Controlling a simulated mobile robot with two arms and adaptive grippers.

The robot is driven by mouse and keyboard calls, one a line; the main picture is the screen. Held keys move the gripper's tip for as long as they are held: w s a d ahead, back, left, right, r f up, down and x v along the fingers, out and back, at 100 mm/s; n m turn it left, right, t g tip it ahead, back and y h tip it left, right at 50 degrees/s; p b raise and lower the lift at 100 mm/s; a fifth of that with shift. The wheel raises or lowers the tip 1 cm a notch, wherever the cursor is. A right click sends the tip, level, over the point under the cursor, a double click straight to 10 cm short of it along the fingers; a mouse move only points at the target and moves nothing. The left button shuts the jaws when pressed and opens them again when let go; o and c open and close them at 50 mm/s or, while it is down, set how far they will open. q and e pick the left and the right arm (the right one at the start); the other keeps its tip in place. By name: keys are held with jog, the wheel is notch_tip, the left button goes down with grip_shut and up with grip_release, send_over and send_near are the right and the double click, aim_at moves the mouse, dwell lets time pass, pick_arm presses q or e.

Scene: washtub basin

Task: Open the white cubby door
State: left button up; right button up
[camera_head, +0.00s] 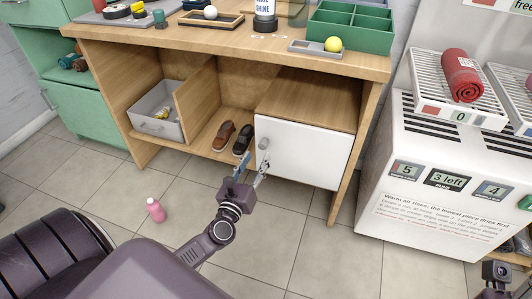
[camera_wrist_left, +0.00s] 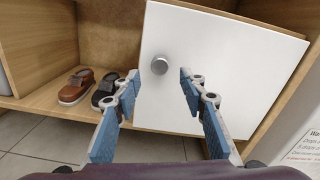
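The white cubby door (camera_head: 305,155) is at the lower right of the wooden bench and looks shut. Its round grey knob (camera_head: 264,143) is near the door's left edge. The door (camera_wrist_left: 215,60) and knob (camera_wrist_left: 160,65) also show in the left wrist view. My left gripper (camera_head: 252,163) is in front of the door's left side. It is open and empty in the left wrist view (camera_wrist_left: 158,83), with its fingertips apart on either side of and just below the knob; I see no contact. My right gripper (camera_head: 497,275) shows only partly at the lower right corner, its fingers unclear.
Brown and black shoes (camera_head: 232,137) stand in the open cubby left of the door. A grey bin (camera_head: 158,125) sits further left. A white machine (camera_head: 435,190) stands to the right. The floor before the door is clear.

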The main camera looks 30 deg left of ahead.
aim_at(262, 148)
pick_arm(q)
jog(key=x, duration=0.6)
jog(key=shift+w+b, duration=0.1)
jog(key=shift+b, duration=0.25)
jog(key=shift+c, duration=0.2)
grip_shut()
